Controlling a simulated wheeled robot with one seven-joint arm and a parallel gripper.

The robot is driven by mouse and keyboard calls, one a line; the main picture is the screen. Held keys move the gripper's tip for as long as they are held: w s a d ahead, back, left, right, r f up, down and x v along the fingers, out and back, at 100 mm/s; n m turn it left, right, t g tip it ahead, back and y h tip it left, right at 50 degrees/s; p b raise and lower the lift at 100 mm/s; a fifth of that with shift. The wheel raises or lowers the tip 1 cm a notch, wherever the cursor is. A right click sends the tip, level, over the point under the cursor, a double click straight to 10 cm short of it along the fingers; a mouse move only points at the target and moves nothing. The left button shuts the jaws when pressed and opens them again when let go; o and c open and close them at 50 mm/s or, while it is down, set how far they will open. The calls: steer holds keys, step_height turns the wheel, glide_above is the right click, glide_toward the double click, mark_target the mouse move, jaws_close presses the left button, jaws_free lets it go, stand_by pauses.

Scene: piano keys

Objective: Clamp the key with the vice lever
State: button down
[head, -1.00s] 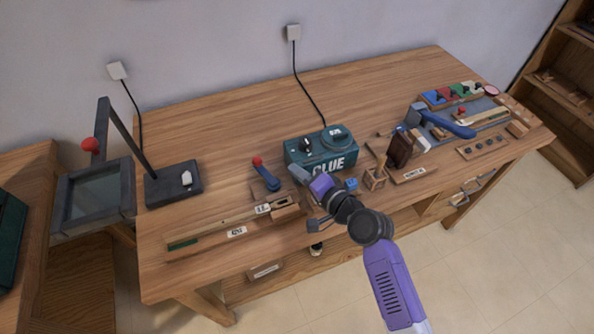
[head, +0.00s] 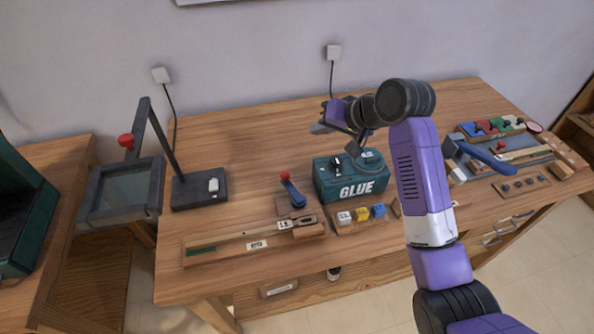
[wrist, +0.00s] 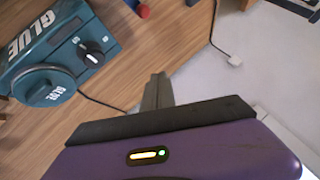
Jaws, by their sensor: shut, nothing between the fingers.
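A long wooden piano key (head: 240,238) lies along the table front, its right end by a small wooden block. The blue vice lever (head: 296,196) with a red knob stands behind that end, tilted up to the left. Its red knob (wrist: 144,11) shows at the top edge of the wrist view. I cannot tell whether the vice touches the key. My gripper (head: 320,128) is shut and empty, raised above and behind the glue box, well apart from lever and key. Its fingers also show in the wrist view (wrist: 157,95).
A teal glue box (head: 345,180) stands right of the lever; it is large in the wrist view (wrist: 55,50). Colored blocks (head: 361,214) sit before it.

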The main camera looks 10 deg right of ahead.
steer(key=s+d+f+g+h, duration=0.1)
steer(key=s+f+g, duration=0.2)
steer(key=s, duration=0.2)
steer(key=shift+f+n, duration=0.3)
steer(key=shift+n, duration=0.1)
steer(key=p, duration=0.1)
glide_above(293, 188)
steer(key=w+d, duration=0.1)
steer(key=d, duration=0.2)
steer(key=f, duration=0.9)
steer(key=shift+w+a+f, duration=0.2)
steer(key=shift+a+f, duration=0.05)
steer(key=shift+f, duration=0.05)
steer(key=shift+w+a+f, duration=0.1)
steer(key=shift+a+f, duration=0.15)
steer(key=shift+a, duration=0.2)
